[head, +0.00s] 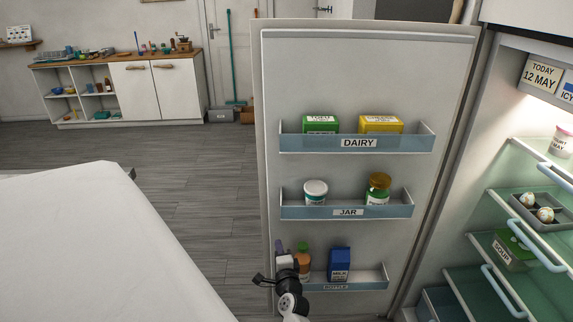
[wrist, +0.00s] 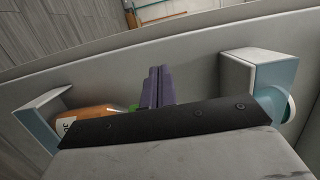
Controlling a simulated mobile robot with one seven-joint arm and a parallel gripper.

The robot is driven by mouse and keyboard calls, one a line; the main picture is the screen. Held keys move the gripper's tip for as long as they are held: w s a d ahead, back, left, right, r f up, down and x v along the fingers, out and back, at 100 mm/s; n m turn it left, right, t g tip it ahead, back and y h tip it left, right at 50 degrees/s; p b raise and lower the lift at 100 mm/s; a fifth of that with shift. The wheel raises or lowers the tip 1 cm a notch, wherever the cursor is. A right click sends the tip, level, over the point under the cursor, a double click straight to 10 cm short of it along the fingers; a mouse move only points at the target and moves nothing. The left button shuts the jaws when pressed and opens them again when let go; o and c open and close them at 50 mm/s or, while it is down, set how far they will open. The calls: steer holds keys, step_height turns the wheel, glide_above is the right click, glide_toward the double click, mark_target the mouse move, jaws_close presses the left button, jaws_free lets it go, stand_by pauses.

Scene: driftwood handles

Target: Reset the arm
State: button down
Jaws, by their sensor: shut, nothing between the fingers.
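My gripper (head: 280,248) is at the left end of the bottom door rack, the BOTTLE rack (head: 372,280), on the open fridge door (head: 350,85). In the wrist view its purple fingers (wrist: 159,72) are together with nothing between them. An orange bottle with a green cap (head: 303,262) stands in that rack just right of my gripper, partly hidden. An orange bottle (wrist: 92,112) also shows in the wrist view, beside the fingers. Whether my gripper touches the rack or bottle I cannot tell.
A blue milk carton (head: 340,264) stands in the same rack. Above are the JAR rack (head: 345,212) and the DAIRY rack (head: 357,143), both stocked. Fridge shelves (head: 505,290) are at right. A white surface (head: 90,240) fills the lower left. Open floor (head: 190,165) lies behind.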

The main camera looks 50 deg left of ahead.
steer(key=s+p, duration=0.2)
steer(key=s, duration=0.4)
steer(key=shift+d+p, duration=0.2)
steer(key=shift+p, duration=0.1)
steer(key=shift+s, duration=0.1)
